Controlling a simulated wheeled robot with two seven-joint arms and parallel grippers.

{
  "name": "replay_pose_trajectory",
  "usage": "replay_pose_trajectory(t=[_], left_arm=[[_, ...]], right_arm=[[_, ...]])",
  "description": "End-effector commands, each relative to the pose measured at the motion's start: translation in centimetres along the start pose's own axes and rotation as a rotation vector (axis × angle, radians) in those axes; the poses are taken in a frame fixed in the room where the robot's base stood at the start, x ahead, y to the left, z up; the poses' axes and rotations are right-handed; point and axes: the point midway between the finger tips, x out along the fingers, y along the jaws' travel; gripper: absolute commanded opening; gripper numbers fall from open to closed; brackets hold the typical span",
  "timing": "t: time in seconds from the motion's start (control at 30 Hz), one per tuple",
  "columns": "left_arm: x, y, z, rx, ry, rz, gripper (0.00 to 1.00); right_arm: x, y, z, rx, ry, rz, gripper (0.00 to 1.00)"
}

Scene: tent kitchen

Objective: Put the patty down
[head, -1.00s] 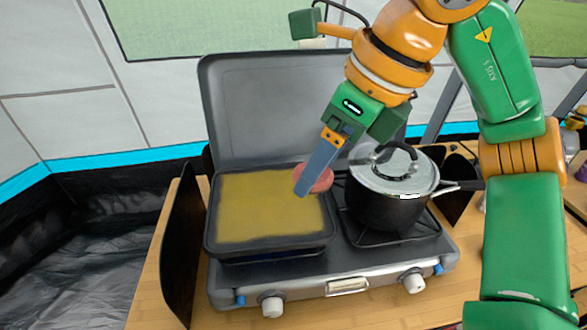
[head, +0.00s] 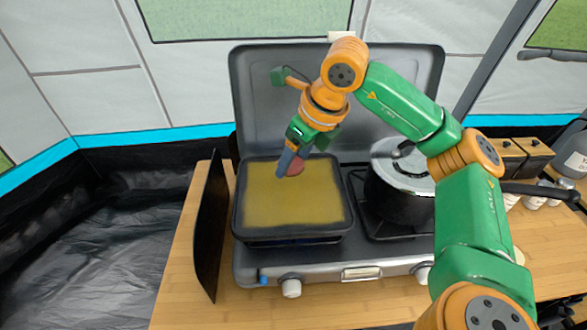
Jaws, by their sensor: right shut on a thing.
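The patty (head: 297,168) is a small reddish-pink disc, partly hidden behind a finger of my right gripper (head: 288,166). The right gripper is shut on the patty and points down over the back middle part of the square pan (head: 292,206). The pan has a dark rim and a yellowish cooking surface and sits on the left side of the camp stove. I cannot tell whether the patty touches the pan surface. My left gripper is not in view.
A black pot (head: 396,202) with a metal lid (head: 404,172) stands on the right burner. The stove lid (head: 252,100) stands open behind. A dark upright panel (head: 212,225) is left of the stove. Bottles and boxes (head: 522,158) stand at the right.

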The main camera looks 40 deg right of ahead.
Motion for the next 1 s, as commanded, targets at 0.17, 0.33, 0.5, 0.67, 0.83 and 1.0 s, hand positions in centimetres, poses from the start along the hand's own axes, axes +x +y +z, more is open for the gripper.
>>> replay_pose_trajectory(t=[0.17,0.33,0.5,0.67,0.83,1.0], left_arm=[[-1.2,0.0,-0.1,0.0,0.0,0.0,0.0],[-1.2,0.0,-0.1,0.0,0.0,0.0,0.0],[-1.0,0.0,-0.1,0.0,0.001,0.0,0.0],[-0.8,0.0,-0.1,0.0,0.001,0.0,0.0],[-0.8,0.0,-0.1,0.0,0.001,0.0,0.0],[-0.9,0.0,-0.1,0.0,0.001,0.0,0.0]], right_arm=[[3.0,-0.7,-0.6,0.0,0.005,-0.001,0.14],[4.1,-0.7,-1.0,0.0,0.0,-0.001,0.14],[4.2,-0.7,-1.1,0.0,0.0,0.0,0.14],[4.4,-0.6,-1.1,0.0,-0.001,0.0,0.81],[4.4,-0.6,-1.1,0.0,0.0,0.0,0.98],[4.3,-0.6,-1.1,0.0,0.0,0.0,0.98]])
